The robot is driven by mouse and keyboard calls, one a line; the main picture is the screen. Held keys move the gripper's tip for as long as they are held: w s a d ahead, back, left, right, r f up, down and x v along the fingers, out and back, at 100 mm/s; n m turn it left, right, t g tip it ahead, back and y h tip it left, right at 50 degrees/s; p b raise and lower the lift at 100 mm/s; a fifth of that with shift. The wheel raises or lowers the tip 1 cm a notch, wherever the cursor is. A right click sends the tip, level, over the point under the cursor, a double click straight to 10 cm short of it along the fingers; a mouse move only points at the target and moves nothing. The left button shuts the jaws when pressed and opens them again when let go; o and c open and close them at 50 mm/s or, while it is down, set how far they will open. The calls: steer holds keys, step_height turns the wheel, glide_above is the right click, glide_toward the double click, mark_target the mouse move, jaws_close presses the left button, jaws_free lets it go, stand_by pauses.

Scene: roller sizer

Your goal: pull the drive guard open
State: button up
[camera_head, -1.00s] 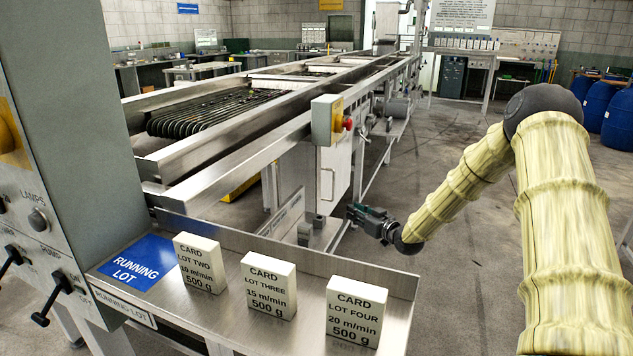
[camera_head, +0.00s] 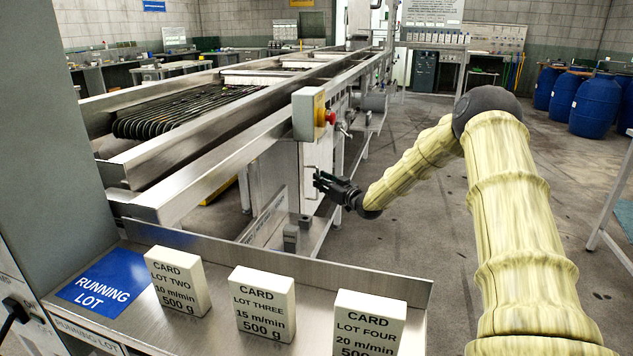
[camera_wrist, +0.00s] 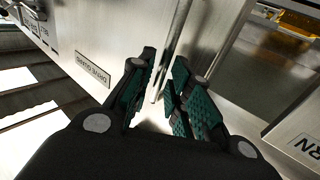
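The drive guard (camera_head: 311,158) is a pale metal panel on the side of the machine, below the red stop button. In the wrist view it is a steel surface with a "DRIVE GUARD" label (camera_wrist: 93,69). A straight bar handle (camera_wrist: 179,40) runs along it. My gripper (camera_head: 322,182) is at the guard's front, and its teal-padded fingers (camera_wrist: 164,62) are apart, one on each side of the bar. A gap shows beside the bar; contact is not clear. The guard looks shut.
The stop box (camera_head: 309,114) juts out above my gripper. A steel shelf (camera_head: 375,282) with several lot cards stands in front. A machine leg and low rail (camera_head: 322,228) are below. The floor at right is open; blue barrels (camera_head: 598,108) stand far off.

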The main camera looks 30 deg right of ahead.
steer(key=shift+w+a, duration=0.2)
steer(key=shift+w, duration=1)
